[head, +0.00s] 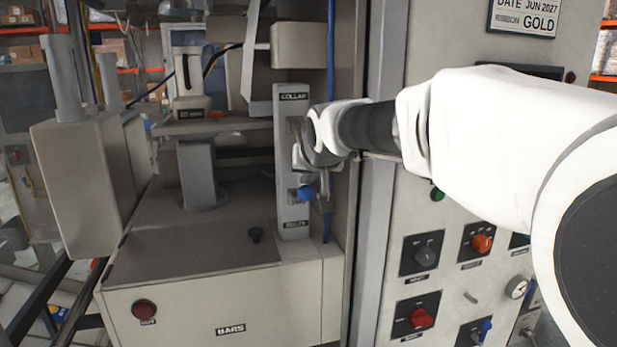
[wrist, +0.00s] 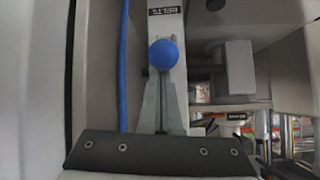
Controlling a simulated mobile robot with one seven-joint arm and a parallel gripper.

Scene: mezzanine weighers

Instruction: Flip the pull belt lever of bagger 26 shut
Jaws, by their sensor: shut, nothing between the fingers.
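The belt lever shows as a blue ball knob (head: 304,193) on the narrow grey upright panel (head: 290,160) of the bagger, just above a label that reads BELTS. In the wrist view the blue knob (wrist: 163,54) is right at the fingertips, with the BELTS label (wrist: 165,11) upside down beyond it. My gripper (head: 325,201) is at the right side of the panel, close to the knob. In the wrist view its fingers (wrist: 163,82) are together and point at the knob. I cannot tell whether they touch it. The lever's stem is hidden.
A COLLAR label (head: 294,96) marks the panel's top. A grey cabinet post (head: 375,230) stands close on the right, beside a control face with several knobs. A blue hose (wrist: 123,70) runs alongside the panel. The machine's flat deck (head: 190,250) lies at left.

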